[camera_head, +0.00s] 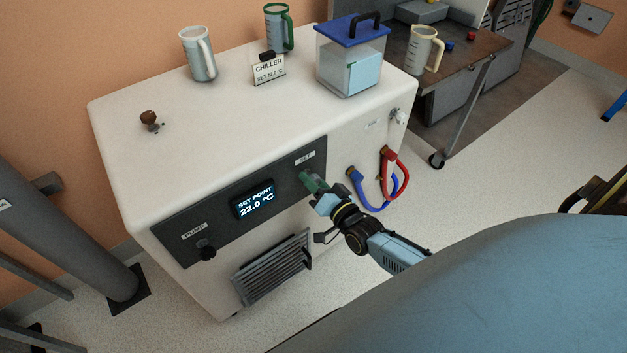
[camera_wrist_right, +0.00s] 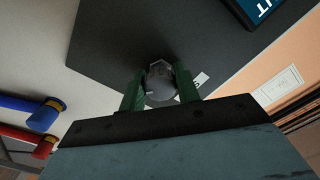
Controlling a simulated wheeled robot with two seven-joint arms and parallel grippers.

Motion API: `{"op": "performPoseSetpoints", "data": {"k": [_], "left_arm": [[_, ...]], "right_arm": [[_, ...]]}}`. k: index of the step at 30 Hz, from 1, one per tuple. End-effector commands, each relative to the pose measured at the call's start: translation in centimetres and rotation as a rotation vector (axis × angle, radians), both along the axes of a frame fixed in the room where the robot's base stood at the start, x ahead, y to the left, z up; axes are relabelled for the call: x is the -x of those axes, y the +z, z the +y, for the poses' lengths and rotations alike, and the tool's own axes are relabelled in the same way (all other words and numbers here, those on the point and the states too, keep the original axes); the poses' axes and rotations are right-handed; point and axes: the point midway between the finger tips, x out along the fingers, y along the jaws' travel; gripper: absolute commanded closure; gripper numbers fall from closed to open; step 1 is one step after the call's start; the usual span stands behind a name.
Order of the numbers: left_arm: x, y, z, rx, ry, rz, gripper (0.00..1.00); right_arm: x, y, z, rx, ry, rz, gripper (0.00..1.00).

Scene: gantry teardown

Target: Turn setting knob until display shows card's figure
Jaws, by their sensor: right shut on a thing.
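The white chiller (camera_head: 240,110) has a dark front panel with a lit display (camera_head: 254,200) reading SET POINT 22.0 °C. A small card (camera_head: 269,70) on its top reads CHILLER, with a small line that looks like SET 22.0 °C. My right gripper (camera_head: 312,182) is at the panel's right end, below the SET label. In the right wrist view its green fingers stand either side of the grey setting knob (camera_wrist_right: 160,84) and are shut on it. The fingers mostly hide the knob in the head view. My left gripper is not in view.
A PUMP knob (camera_head: 206,250) sits at the panel's left. Blue and red hoses (camera_head: 394,172) loop from the chiller's side, right of my right gripper. Jugs (camera_head: 198,55) and a blue-lidded container (camera_head: 350,62) stand on top. A vent grille (camera_head: 272,268) lies below the panel.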

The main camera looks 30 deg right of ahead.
Motion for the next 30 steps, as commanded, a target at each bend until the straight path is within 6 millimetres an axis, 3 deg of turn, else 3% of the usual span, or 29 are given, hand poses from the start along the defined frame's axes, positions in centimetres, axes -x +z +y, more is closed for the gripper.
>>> {"op": "performPoseSetpoints", "data": {"k": [20,21,25,30], "left_arm": [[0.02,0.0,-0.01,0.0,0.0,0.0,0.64],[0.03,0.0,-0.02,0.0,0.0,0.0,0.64],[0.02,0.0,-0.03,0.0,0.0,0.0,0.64],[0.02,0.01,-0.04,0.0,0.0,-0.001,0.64]], "right_arm": [[0.04,-0.02,0.0,-0.057,0.0,0.004,0.91],[0.04,-0.02,0.0,-0.056,0.0,0.004,0.63],[0.03,-0.02,0.0,-0.056,0.0,0.004,0.46],[0.03,-0.01,0.0,-0.056,0.0,0.004,0.46]]}}
